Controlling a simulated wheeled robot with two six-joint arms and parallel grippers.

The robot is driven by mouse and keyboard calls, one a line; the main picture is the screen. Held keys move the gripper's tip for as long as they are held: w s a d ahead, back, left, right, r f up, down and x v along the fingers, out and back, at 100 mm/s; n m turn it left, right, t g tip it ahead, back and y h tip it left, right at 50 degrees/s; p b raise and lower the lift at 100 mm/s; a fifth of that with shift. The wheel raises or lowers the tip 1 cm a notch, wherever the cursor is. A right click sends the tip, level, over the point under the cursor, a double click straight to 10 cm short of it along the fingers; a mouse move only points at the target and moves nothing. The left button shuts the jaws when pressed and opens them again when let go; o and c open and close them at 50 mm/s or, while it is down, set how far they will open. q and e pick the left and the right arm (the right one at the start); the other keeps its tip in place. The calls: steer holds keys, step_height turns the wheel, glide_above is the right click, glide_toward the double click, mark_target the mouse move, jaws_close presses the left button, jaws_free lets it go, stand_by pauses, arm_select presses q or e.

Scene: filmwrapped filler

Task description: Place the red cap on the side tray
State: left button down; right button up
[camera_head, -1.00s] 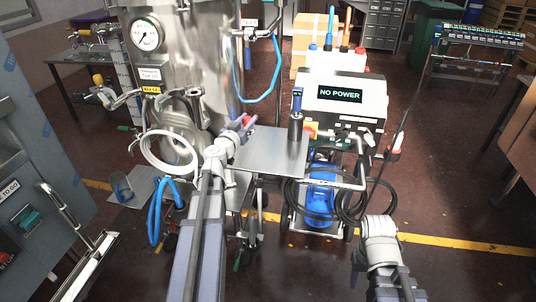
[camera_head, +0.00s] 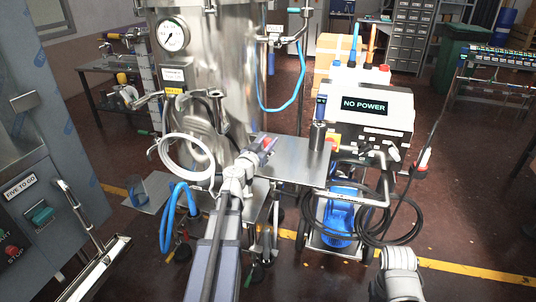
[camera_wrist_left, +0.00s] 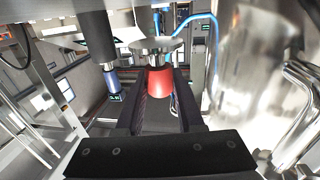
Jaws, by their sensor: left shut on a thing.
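The red cap (camera_wrist_left: 158,82) is between the two fingers of my left gripper in the left wrist view. My left gripper (camera_head: 264,149) is shut on it, and only a small red patch shows at the fingertips in the head view. A round metal disc (camera_wrist_left: 157,46) appears just beyond the cap; I cannot tell whether they touch. A flat metal tray (camera_head: 290,158) is right of my left gripper, and a smaller plate (camera_head: 150,203) is at the lower left. I cannot tell which is the side tray. My right arm shows at the lower right, but its gripper does not.
A steel tank (camera_head: 222,75) stands behind my left gripper. A dark cylindrical tool (camera_head: 318,134) stands on the metal tray. A white unit reading NO POWER (camera_head: 372,108) is on a cart with looped black hoses. Blue hoses (camera_head: 168,215) hang at left.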

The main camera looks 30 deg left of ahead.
arm_select(q)
step_height(320, 180, down, 4)
steer(key=b, duration=0.3)
steer(key=shift+r, duration=0.25)
steer(key=c, duration=1)
jaws_free()
steer(key=shift+f, duration=0.2)
steer(key=o, duration=0.5)
steer(key=shift+c, duration=0.2)
steer(key=shift+r, duration=0.15)
